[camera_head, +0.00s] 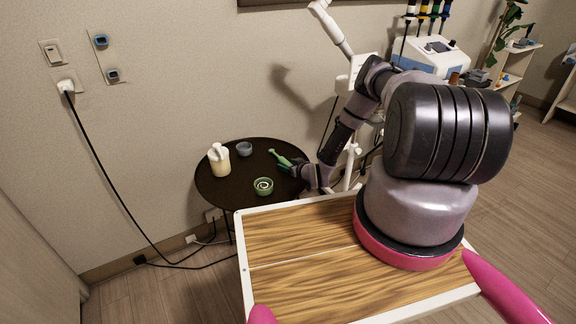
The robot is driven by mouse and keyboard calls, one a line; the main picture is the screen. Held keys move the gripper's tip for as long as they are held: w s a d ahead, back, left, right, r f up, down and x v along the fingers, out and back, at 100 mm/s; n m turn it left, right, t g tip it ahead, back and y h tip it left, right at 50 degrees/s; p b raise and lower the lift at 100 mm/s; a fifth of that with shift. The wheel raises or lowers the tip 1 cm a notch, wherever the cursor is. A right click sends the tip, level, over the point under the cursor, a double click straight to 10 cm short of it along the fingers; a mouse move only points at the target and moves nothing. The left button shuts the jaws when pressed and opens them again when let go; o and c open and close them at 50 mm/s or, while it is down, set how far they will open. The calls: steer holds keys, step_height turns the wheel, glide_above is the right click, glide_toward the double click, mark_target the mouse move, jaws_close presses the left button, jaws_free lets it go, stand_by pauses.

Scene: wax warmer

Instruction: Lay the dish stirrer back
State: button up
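A green stirrer (278,156) shows over the right part of the round dark table, slanting from upper left down to my gripper. My gripper (288,168) is at its lower right end, low over the table's right side. The fingers are small and dark here, so I cannot tell whether they are closed on the stirrer or only beside it, nor whether the stirrer touches the table. A green dish (263,186) with a pale ring inside stands on the table's front part, to the lower left of my gripper.
The round table (230,192) also holds a cream pump bottle (219,160) and a small blue-grey bowl (244,149). A black cable (110,198) hangs from a wall socket at left. A white stand (352,160) rises behind my arm.

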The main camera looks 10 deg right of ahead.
steer(key=shift+s, duration=0.1)
steer(key=v, duration=1)
steer(key=shift+s+d+r, duration=0.1)
steer(key=shift+s+r, duration=0.05)
steer(key=shift+s, duration=0.15)
